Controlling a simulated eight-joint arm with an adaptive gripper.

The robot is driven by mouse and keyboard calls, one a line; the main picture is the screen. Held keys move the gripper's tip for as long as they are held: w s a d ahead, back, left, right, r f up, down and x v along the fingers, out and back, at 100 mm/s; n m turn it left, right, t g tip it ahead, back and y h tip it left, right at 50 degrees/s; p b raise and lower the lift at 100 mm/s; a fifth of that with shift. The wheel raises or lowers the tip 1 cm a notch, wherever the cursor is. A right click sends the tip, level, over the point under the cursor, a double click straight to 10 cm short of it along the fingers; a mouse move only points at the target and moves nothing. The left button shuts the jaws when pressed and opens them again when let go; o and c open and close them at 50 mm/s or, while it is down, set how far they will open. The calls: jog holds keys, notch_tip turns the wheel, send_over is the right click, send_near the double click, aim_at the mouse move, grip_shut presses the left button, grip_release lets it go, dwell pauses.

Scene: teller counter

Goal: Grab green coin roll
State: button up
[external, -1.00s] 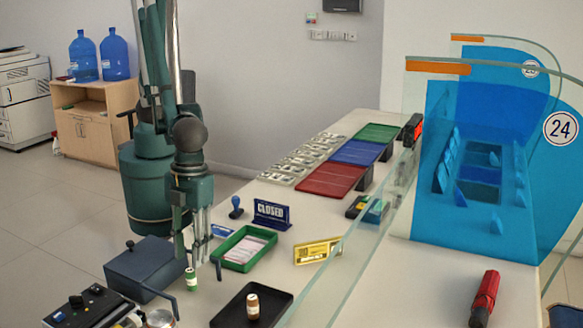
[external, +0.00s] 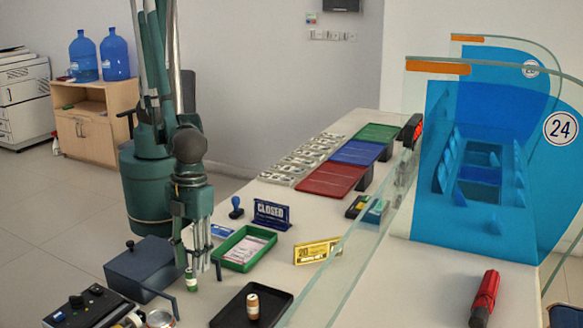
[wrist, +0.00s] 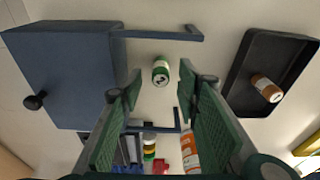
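The green coin roll (external: 191,280), a small upright cylinder with a white band, stands on the counter between the blue-grey box and the black tray. In the wrist view the green coin roll (wrist: 161,72) shows its end, ahead of and between the two fingertips. My gripper (external: 205,268) is pointing down, just above and beside the roll in the external view. In the wrist view my gripper (wrist: 160,85) is open, with its green pads spread and nothing between them. Whether a finger touches the roll cannot be told.
The blue-grey box (external: 140,265) with bar handles is close on the left. A black tray (external: 278,301) holding a brown coin roll (external: 253,306) is on the right. A green tray (external: 270,238) of papers is behind.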

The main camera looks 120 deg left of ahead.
aim_at(191, 278)
jog(key=shift+f, duration=0.1)
jog(key=shift+d+f+b, duration=0.2)
jog(key=shift+f+b, duration=0.1)
jog(key=shift+f, duration=0.95)
jog(key=shift+d+f+b, duration=0.2)
jog(key=shift+f+b, duration=0.05)
jog(key=shift+f, duration=0.95)
jog(key=c, duration=1)
